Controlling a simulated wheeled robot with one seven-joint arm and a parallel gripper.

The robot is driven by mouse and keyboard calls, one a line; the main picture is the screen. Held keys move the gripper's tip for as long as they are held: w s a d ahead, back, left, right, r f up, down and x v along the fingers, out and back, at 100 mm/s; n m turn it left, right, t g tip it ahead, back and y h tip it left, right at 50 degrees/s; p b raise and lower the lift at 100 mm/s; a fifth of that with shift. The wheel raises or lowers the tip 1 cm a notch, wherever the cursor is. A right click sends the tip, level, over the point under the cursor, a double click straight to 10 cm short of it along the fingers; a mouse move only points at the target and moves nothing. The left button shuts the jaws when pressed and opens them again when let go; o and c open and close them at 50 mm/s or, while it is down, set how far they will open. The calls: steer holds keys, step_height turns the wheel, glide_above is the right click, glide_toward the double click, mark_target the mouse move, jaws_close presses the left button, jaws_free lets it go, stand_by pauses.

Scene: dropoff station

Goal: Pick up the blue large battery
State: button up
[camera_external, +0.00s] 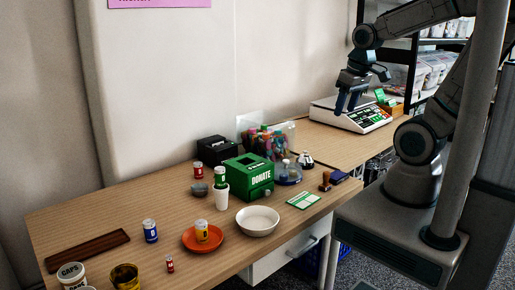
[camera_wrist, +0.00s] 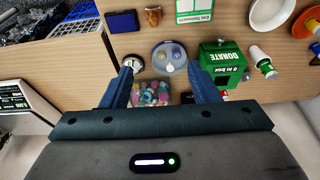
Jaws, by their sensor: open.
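The blue large battery (camera_external: 150,231) stands upright on the wooden table, left of the orange plate (camera_external: 187,242) in the external view. I do not make it out in the wrist view. My gripper (camera_external: 347,107) is high at the back right, above the white scale (camera_external: 352,118), far from the blue battery. In the wrist view my gripper (camera_wrist: 160,70) has its two blue fingers spread apart with nothing held between them.
A yellow battery (camera_external: 202,231) stands on the orange plate. A green battery (camera_external: 220,178) sits in a white cup (camera_external: 221,198). A green donation box (camera_external: 249,178), white bowl (camera_external: 257,221), gold cup (camera_external: 125,277) and brown tray (camera_external: 87,250) share the table. Bare wood surrounds the blue battery.

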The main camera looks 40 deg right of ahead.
steer(key=w+a+r+n+g+y+b, duration=0.1)
steer(key=w+a+n, duration=0.3)
steer(key=w+a, duration=0.6)
steer(key=w+a+r+n, duration=0.2)
steer(key=w+a+n, duration=0.1)
steer(key=w+a, duration=0.6)
steer(key=n+g+b, duration=0.1)
steer(key=n+g, duration=0.1)
steer(key=n, duration=0.7)
glide_above(149, 221)
steer(key=d, duration=0.2)
step_height(149, 221, down, 15)
steer(key=f, duration=0.2)
steer(key=a+f, duration=0.1)
steer(key=f, duration=0.5)
steer(key=shift+s+a+f, duration=0.15)
steer(key=shift+s+a, duration=0.1)
steer(key=shift+s, duration=0.05)
steer(key=shift+w+a+f+p, duration=0.1)
steer(key=shift+f+p, duration=0.15)
steer(key=shift+f, duration=0.7)
steer(key=shift+w+a+f+p, duration=0.1)
steer(key=shift+w+f+p, duration=0.1)
steer(key=shift+f, duration=0.75)
steer(key=shift+w+a+f+p, duration=0.1)
steer(key=shift+f+p, duration=0.15)
steer(key=shift+f, duration=0.7)
steer(key=c, duration=1.1)
